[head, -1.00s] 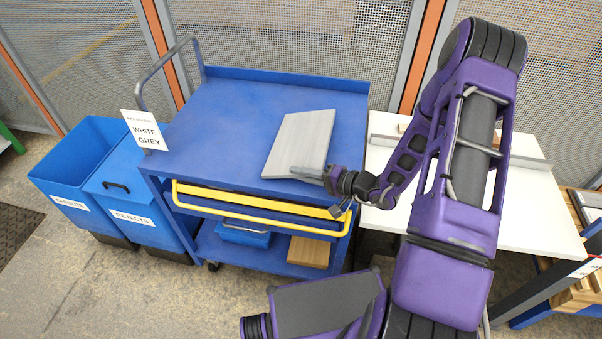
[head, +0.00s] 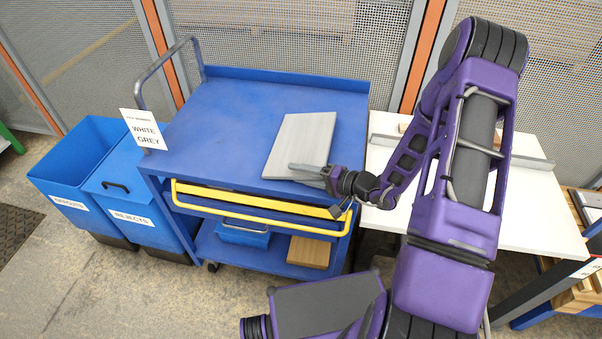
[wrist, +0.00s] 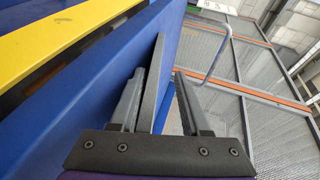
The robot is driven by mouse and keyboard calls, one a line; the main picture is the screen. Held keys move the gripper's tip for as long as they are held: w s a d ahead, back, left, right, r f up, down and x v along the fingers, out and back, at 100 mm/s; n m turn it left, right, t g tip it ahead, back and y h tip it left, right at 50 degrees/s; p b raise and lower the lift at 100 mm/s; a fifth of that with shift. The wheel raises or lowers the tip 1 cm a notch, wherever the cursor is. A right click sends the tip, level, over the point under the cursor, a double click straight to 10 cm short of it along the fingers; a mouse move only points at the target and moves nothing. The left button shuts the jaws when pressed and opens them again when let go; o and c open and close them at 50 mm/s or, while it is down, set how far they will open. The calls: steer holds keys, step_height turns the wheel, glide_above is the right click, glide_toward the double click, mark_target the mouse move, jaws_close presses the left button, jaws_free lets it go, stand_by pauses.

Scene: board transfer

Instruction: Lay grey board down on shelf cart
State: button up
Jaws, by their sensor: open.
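The grey board (head: 302,140) lies on the blue top of the shelf cart (head: 225,105), toward its right side. My gripper (head: 308,172) is at the board's near right corner, with one finger showing above the board. In the wrist view my gripper (wrist: 160,105) is open, with the board (wrist: 155,85) edge-on between the fingers. The board is close to the left finger, and a clear gap separates it from the right one. The board's far end appears to meet the cart top; whether its near edge rests on the lower finger is unclear.
A sign (head: 144,129) reading white and grey stands at the cart's left edge, by a grey handle (head: 165,65). Blue bins (head: 75,165) stand at left. A white table (head: 530,210) is at right, behind my arm. The cart top left of the board is clear.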

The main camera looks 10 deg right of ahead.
stand_by(0.3)
steer(key=shift+s+r+g+h+p, duration=0.1)
steer(key=shift+r+g+h+p, duration=0.3)
steer(key=shift+p, duration=0.5)
steer(key=shift+d+g+h, duration=0.1)
steer(key=shift+g+h, duration=0.4)
steer(key=shift+h, duration=0.1)
steer(key=shift+f+g+h, duration=0.15)
steer(key=shift+g+h, duration=0.15)
steer(key=shift+h, duration=0.1)
steer(key=g+h, duration=0.2)
steer(key=h, duration=0.1)
steer(key=shift+s+d+r+g+p, duration=0.1)
steer(key=shift+d+r+g+p, duration=0.1)
steer(key=shift+r+g+p, duration=0.15)
steer(key=shift+s+d+g+h, duration=0.1)
steer(key=shift+g+h, duration=0.25)
steer(key=shift+h, duration=0.25)
